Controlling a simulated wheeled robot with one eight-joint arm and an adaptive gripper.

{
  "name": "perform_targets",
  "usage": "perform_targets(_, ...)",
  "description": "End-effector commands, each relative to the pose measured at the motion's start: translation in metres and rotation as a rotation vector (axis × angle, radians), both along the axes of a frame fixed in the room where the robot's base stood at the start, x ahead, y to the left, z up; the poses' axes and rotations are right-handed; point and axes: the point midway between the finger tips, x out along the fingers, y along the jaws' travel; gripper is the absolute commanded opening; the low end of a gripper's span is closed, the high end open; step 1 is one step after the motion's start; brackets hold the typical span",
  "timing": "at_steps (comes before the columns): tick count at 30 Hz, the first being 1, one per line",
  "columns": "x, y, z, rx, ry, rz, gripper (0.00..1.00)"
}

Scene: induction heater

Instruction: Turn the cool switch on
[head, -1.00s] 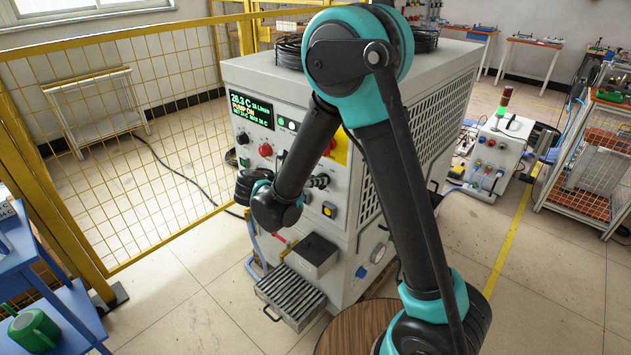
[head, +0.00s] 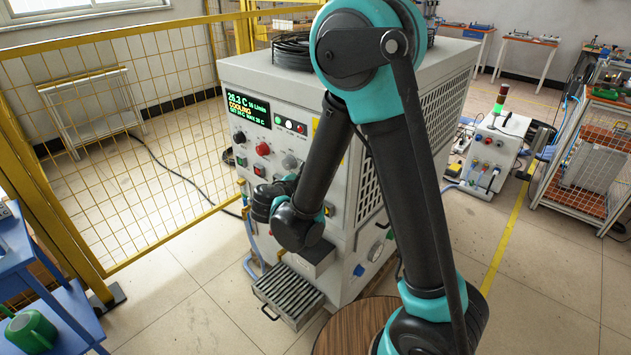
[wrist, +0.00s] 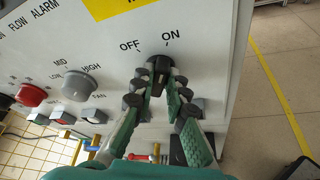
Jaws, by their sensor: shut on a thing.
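The black cool switch knob (wrist: 158,63) sits on the white front panel below the OFF and ON labels, seen in the wrist view. My gripper (wrist: 160,82) has its green fingers closed on both sides of the knob. The knob's upper end is turned up toward ON, though its pointer is hard to read. In the head view my wrist is at the panel's right part, and my arm hides the knob. The panel display (head: 241,107) shows 26.3 C and the word COOLING.
The white machine (head: 360,90) carries other controls, including a red knob (head: 262,149) and a grey MID/HIGH knob (wrist: 80,85). A yellow mesh fence (head: 120,140) stands to the left. A grated tray (head: 287,295) juts out below.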

Motion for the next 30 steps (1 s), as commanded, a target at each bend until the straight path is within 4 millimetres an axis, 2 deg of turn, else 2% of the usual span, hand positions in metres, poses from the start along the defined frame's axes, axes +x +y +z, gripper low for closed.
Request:
perform_targets(15, 0.0016, -0.0027, 0.0, 0.016, -0.014, -0.007, 0.0)
perform_targets(16, 0.0016, -0.0027, 0.0, 0.016, -0.014, -0.007, 0.15)
perform_targets(21, 0.0016, -0.0026, 0.0001, 0.016, -0.015, -0.007, 0.34)
perform_targets(30, 0.0007, -0.0013, 0.0001, 0.015, -0.014, -0.003, 0.34)
